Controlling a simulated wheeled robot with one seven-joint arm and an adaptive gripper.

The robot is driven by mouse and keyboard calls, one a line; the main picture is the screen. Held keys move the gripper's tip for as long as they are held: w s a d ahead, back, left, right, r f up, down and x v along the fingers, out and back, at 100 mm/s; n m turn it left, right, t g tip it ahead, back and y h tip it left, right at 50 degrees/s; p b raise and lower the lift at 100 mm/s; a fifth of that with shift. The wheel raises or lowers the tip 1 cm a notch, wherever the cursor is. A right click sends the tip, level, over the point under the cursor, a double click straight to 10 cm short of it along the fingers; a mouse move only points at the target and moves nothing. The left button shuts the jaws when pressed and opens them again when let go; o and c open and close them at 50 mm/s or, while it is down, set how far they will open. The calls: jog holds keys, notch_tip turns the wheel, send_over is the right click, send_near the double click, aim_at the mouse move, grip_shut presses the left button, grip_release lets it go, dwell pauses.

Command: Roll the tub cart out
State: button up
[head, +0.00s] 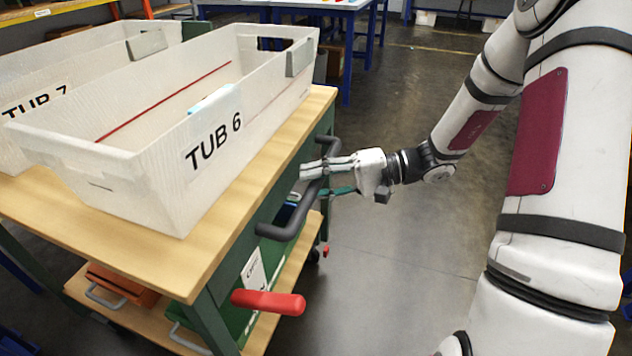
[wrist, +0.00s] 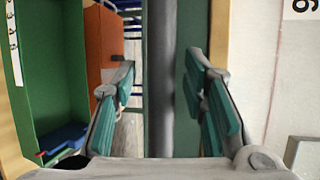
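The tub cart (head: 205,262) has a wooden top and a green frame. It carries white tubs, TUB 6 (head: 262,112) in front and TUB 7 (head: 60,72) behind. A dark grey push handle (head: 285,228) runs along its near right side. My gripper (head: 320,181) is at the handle's far part, with a finger on either side of the bar. In the wrist view the handle (wrist: 160,80) stands between the open fingers, with a gap visible on both sides. A red lever (head: 268,302) sticks out from the cart's near corner.
The lower shelf (head: 300,258) holds an orange bin (head: 122,287) and a green bin (head: 240,318). Blue-legged tables (head: 348,60) stand behind the cart. The grey floor (head: 390,265) right of the cart is clear apart from my arm and body.

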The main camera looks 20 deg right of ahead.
jog(key=v, duration=1.2)
jog(key=shift+f, duration=0.1)
jog(key=shift+s+a, duration=0.1)
